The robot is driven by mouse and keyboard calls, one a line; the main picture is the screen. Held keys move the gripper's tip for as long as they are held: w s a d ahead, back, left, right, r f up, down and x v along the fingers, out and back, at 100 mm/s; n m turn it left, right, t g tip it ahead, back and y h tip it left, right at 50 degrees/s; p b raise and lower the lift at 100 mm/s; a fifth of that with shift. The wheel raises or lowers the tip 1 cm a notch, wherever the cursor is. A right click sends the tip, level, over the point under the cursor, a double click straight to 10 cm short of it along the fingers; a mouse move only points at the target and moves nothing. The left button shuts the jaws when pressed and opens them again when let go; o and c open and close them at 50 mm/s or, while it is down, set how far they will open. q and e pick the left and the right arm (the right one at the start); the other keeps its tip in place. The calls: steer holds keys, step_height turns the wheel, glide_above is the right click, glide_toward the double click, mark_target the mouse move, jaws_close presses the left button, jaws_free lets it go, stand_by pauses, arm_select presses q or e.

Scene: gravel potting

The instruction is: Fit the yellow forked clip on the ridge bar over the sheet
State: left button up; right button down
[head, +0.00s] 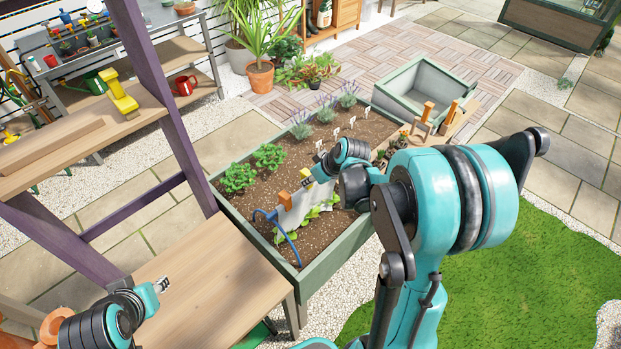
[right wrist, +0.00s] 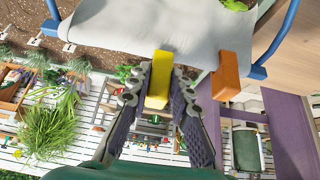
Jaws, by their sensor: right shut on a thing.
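A pale sheet (head: 293,214) hangs over the ridge of a blue hoop frame (head: 270,216) in the planter; it fills the top of the right wrist view (right wrist: 150,28). The ridge bar is hidden under it. An orange clip (head: 285,200) sits at the sheet's edge, also seen in the right wrist view (right wrist: 229,76). My right gripper (head: 314,174) is shut on the yellow forked clip (right wrist: 160,80), whose far end is at the sheet's edge. Whether its prongs straddle the bar cannot be told. My left gripper (head: 160,285) is over the wooden table, apart from all this; its jaws are too small to judge.
The planter (head: 328,267) holds soil, green plants and lavender with white labels. A wooden table (head: 215,290) adjoins it at front left. A yellow tool (head: 120,96) lies on the shelf above. A grey open box (head: 412,88) stands behind the planter.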

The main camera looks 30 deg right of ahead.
steer(key=shift+f+b, duration=0.9)
steer(key=shift+f, duration=0.2)
steer(key=c, duration=1.3)
jaws_free()
steer(key=v, duration=1.2)
steer(key=shift+s, duration=0.1)
